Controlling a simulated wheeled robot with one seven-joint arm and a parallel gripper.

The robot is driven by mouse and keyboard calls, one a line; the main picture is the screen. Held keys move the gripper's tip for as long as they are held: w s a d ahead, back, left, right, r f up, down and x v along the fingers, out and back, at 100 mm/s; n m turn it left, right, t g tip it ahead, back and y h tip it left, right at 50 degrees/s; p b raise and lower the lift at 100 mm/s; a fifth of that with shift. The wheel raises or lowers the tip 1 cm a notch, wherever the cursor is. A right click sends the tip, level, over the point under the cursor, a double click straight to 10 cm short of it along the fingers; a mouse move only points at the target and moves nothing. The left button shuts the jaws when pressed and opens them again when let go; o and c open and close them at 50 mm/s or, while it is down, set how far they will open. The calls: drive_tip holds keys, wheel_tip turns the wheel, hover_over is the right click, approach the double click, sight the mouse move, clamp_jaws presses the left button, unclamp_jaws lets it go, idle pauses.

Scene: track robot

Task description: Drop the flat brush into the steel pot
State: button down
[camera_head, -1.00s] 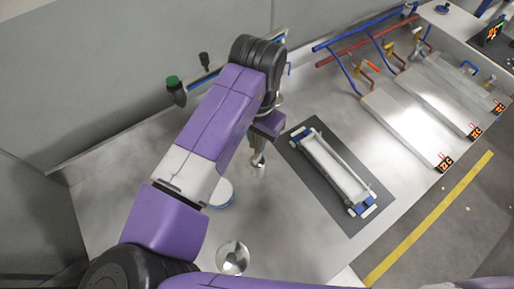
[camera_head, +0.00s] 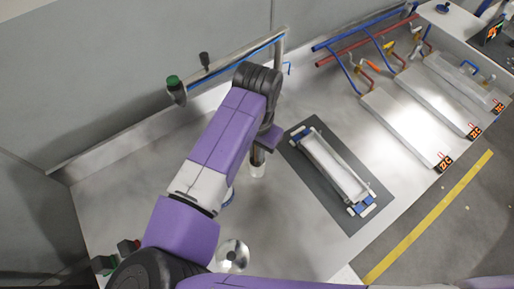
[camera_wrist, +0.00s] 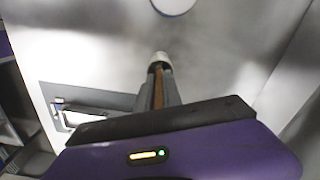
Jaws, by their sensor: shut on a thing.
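My gripper (camera_head: 258,155) is shut on the flat brush and holds it above the worktop, left of the dark mat. In the wrist view the fingers (camera_wrist: 160,88) close around the brown handle, and the brush's pale end (camera_wrist: 160,58) sticks out beyond them. The pale end (camera_head: 258,171) points down in the head view. A round shiny steel thing (camera_head: 232,256), which looks like the steel pot, stands nearer my base, below and slightly left of the gripper in the head view. It is apart from the brush. I cannot see the pot in the wrist view.
A round blue-rimmed white thing (camera_wrist: 174,4) is mostly hidden behind my arm in the head view. A white-and-blue rack (camera_head: 338,172) lies on the dark mat (camera_head: 315,190). Pipes (camera_head: 365,40) and pale panels (camera_head: 405,130) are at right.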

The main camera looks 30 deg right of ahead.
drive_tip(key=shift+f, duration=0.1)
drive_tip(key=c, duration=1.5)
unclamp_jaws()
wheel_tip(320, 180, up, 13)
drive_tip(key=shift+r+b, duration=0.1)
drive_tip(key=shift+b, duration=0.25)
